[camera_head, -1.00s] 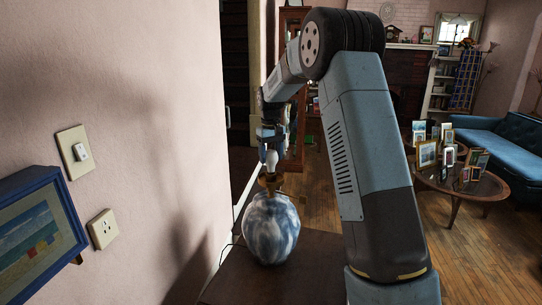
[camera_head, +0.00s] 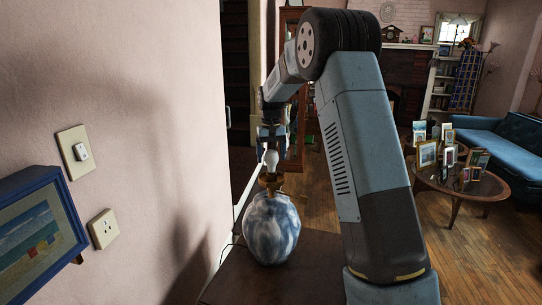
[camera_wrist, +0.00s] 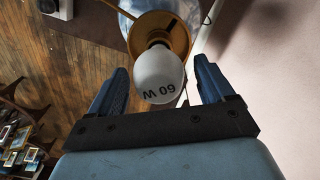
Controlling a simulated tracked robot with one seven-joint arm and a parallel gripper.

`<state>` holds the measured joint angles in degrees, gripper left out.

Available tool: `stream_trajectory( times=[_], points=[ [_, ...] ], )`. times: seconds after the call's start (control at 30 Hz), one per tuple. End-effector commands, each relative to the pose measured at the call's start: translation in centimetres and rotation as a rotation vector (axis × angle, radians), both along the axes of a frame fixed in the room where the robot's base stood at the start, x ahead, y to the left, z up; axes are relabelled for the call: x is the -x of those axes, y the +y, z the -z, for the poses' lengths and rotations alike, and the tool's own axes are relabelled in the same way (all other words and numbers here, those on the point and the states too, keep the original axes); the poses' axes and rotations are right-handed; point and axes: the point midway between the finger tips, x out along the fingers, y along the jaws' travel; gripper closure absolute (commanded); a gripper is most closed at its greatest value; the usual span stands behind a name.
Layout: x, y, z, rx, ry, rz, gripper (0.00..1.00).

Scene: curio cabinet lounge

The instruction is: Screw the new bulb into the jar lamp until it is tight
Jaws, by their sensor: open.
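The jar lamp (camera_head: 272,230) is a round blue-and-white mottled jar with a brass socket (camera_head: 271,181) on top. It stands upright on a dark wooden cabinet top. The white bulb (camera_head: 271,161) stands upright in the socket. In the wrist view the bulb (camera_wrist: 158,75) bears an upside-down "60 W" mark and sits at the brass socket cup (camera_wrist: 172,32). Whether it is tight cannot be seen. My gripper (camera_head: 271,141) is above the bulb. In the wrist view my gripper (camera_wrist: 161,85) is open, one blue finger on each side of the bulb, with gaps between.
The bare cabinet top (camera_head: 265,285) is in front. A coffee table (camera_head: 490,190) with photo frames and a blue sofa stand far right.

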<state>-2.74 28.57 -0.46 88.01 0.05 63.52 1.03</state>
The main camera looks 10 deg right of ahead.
Motion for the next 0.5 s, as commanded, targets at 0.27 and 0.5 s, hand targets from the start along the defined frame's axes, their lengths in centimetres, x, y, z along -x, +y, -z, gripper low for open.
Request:
stream_trajectory(
  times=[0.27, 0.5],
  points=[
    [0.01, -0.09, 0.03, -0.001, 0.001, -0.134, 0.19],
    [0.02, -0.09, 0.03, -0.001, 0.002, -0.281, 0.19]
  ],
)
